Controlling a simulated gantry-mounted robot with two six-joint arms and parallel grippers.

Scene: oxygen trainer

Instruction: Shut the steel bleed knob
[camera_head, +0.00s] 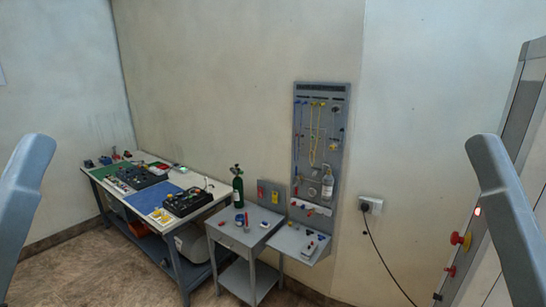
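I cannot make out a steel bleed knob in the head view. A tall grey cabinet (507,155) stands at the right edge, seen at a steep angle, with a red knob on a yellow base (461,239) and a smaller red knob (450,270) below it. Parts of my two arms rise at the left and right edges. Both of my grippers are outside the picture.
A long workbench (206,209) with black equipment cases stands left. A pegboard (302,150) stands at the wall. A black cable (379,255) hangs from a wall socket (371,204).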

